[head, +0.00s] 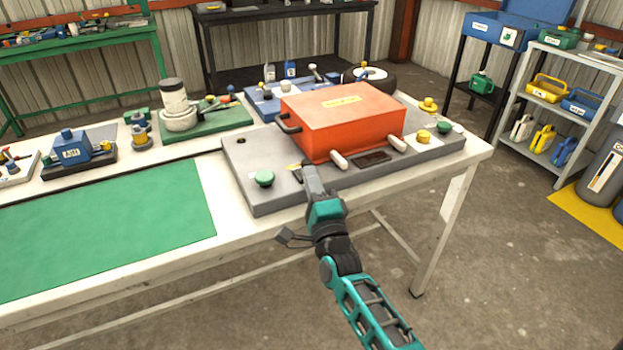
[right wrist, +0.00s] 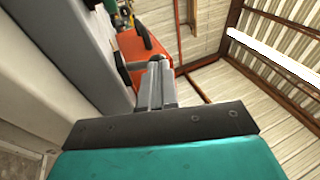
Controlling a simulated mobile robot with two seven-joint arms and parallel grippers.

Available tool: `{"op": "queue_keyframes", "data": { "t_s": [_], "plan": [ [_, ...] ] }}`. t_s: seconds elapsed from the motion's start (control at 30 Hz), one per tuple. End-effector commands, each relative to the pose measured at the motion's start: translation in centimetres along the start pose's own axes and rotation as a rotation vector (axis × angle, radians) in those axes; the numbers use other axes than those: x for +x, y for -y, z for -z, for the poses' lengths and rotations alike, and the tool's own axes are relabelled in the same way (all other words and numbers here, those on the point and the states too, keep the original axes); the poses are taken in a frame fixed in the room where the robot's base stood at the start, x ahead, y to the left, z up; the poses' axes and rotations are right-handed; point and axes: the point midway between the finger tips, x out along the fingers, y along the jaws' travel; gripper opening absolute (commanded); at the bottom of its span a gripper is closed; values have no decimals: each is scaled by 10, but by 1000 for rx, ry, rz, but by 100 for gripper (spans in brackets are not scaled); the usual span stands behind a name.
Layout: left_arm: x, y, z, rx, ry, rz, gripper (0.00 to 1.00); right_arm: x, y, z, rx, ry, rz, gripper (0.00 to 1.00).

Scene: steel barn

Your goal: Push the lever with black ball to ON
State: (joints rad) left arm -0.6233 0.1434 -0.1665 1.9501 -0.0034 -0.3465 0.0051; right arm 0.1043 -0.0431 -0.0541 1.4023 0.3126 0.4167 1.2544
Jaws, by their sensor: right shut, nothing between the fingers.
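An orange box (head: 345,118) with a yellow label stands on a grey base plate (head: 275,202) on the white table. A dark handle-like part (head: 288,124) sticks out at the box's left side. I cannot tell whether it is the lever with the black ball, and no ON mark is readable. My right gripper (head: 308,172) is shut and empty at the box's front left corner, over the plate's front edge; I cannot tell whether it touches. In the right wrist view the shut fingers (right wrist: 158,76) point towards the orange box (right wrist: 141,56). My left gripper is not in view.
A green knob (head: 264,178) is left of my right gripper. Two white pegs and a yellow knob (head: 423,136) are to its right. A green board with a white cylinder (head: 175,100) stands behind left. The green mat (head: 110,225) is bare.

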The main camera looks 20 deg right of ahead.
Motion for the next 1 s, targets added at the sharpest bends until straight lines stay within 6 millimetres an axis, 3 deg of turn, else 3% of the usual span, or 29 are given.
{"op": "queue_keyframes", "data": {
  "t_s": [0.7, 1.0],
  "plan": [
    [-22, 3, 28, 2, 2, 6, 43, 13, 12, -2, -19, 0, -117, 0],
    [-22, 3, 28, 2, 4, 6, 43, 29, 16, -5, -18, 0, -114, 0]
  ]
}}
